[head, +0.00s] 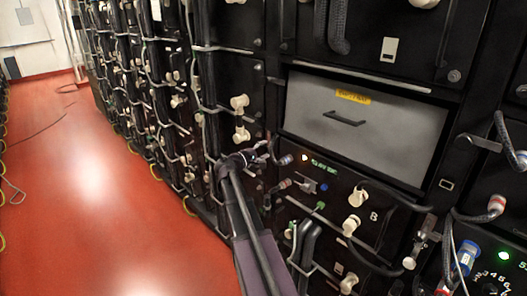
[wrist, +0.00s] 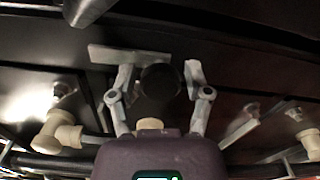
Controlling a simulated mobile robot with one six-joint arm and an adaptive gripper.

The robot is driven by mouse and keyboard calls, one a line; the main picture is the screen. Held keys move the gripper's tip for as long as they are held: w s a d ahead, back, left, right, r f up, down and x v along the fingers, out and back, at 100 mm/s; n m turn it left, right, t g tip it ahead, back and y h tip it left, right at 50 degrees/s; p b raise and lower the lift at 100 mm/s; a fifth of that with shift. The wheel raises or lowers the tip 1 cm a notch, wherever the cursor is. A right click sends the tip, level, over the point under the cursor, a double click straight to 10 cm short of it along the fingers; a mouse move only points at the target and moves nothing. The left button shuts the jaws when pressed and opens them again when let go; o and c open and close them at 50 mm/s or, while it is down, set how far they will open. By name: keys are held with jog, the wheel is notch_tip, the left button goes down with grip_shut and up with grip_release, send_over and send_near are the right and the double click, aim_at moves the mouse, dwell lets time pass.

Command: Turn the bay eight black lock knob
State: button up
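In the wrist view a dark round knob (wrist: 160,80) sits between the two fingers of my gripper (wrist: 158,82). The fingers stand apart, one on each side of the knob, with narrow dark gaps; I cannot tell whether either one touches it. In the head view my gripper (head: 252,155) is at the rack front, left of the panel marked 8 (head: 345,210). The knob is not clear there, hidden by my gripper or too small to tell.
A grey drawer front (head: 350,125) with a yellow label is above the panel. Pale connectors (head: 240,103) and cables stick out around my gripper. A blue connector (head: 466,257) is at lower right. The red floor (head: 80,190) on the left is mostly clear.

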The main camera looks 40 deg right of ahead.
jog(key=shift+a, duration=0.2)
dwell(0.3)
jog(key=s+a, duration=0.1)
jog(key=a, duration=1)
jog(key=shift+a, duration=0.35)
jog(key=s+a+f+m+y, duration=0.1)
jog(key=s+a+f+y, duration=0.35)
jog(key=a+f, duration=0.3)
jog(key=s+a+f+m+y, duration=0.2)
jog(key=s+a+f+y, duration=0.2)
jog(key=a+f+y, duration=0.3)
jog(key=s+a+f+g+y, duration=0.1)
jog(key=s+a+f+y, duration=0.2)
jog(key=a, duration=0.5)
jog(key=s+a+f+y, duration=0.1)
jog(key=s+a+y, duration=0.25)
jog(key=a, duration=0.45)
notch_tip(320, 180, up, 22)
jog(key=a+p, duration=0.1)
jog(key=p, duration=2.1)
jog(key=shift+s+r, duration=0.15)
jog(key=shift+s, duration=0.2)
